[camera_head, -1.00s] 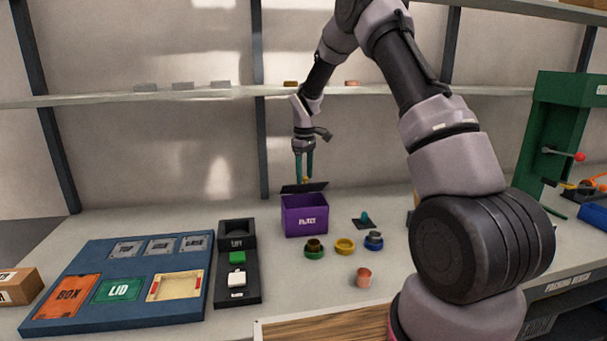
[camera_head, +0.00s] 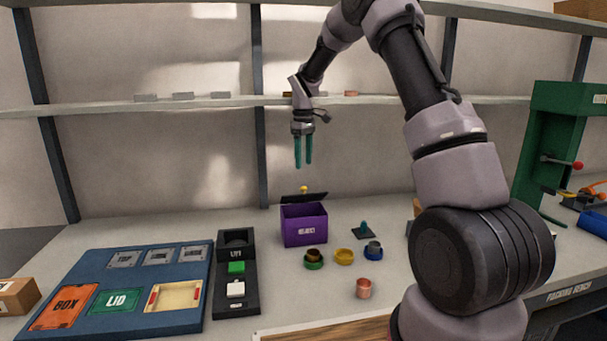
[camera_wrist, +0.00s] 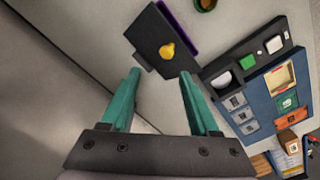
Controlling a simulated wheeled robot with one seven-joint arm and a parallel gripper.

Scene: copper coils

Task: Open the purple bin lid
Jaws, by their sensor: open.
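The purple bin (camera_head: 303,226) stands upright on the bench near its back.
Coil pieces on green, yellow (camera_head: 344,256) and blue bases stand right of the bin, with a copper coil (camera_head: 363,288) in front. A blue tray (camera_head: 225,250) and a black fixture (camera_head: 236,297) lie left. A shelf (camera_head: 200,103) runs behind my gripper.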

